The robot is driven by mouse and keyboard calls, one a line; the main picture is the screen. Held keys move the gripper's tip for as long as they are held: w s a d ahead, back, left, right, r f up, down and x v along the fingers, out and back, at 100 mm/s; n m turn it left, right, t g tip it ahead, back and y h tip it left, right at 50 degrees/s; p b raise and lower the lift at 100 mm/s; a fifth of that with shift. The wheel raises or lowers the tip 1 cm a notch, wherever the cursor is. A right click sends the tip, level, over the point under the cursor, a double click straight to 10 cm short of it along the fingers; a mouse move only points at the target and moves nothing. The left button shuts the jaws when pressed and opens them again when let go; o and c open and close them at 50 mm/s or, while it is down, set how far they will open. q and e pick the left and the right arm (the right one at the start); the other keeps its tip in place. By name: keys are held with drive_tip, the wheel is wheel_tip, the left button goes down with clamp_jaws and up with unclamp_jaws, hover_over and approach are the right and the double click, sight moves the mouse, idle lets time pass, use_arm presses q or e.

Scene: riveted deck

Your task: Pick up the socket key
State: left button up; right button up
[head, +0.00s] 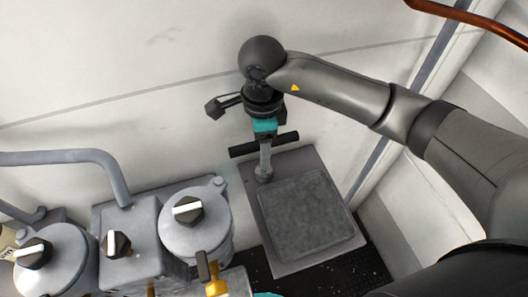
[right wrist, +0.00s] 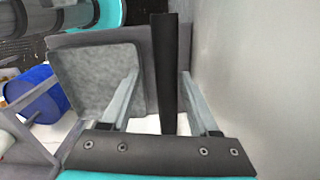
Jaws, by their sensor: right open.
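A black bar, which looks like the handle of the socket key (right wrist: 166,70), stands between the two fingers of my right gripper (right wrist: 158,85) in the right wrist view. Gaps show on both sides of it, so the fingers are apart and not closed on it. In the head view the black bar (head: 287,141) lies crosswise behind the fingers of my right gripper (head: 265,172), over the back-left part of a grey plate. The rest of the key is hard to make out. My left gripper is in neither view.
The grey plate (head: 254,208) carries a rough square pad (head: 305,220). Grey round housings with black-and-white knobs (head: 188,210) and a bent pipe (head: 70,157) stand left of it. A pale wall rises close behind. A blue drum (right wrist: 38,97) shows in the wrist view.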

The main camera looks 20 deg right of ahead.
sight(263, 177)
drive_tip(key=shift+w+d+f, duration=0.1)
drive_tip(key=shift+w+f, duration=0.1)
drive_tip(key=shift+f, duration=1.15)
drive_tip(key=shift+w+d+f, duration=0.1)
drive_tip(key=shift+w+f, duration=0.1)
drive_tip(key=shift+f, duration=1.15)
clamp_jaws()
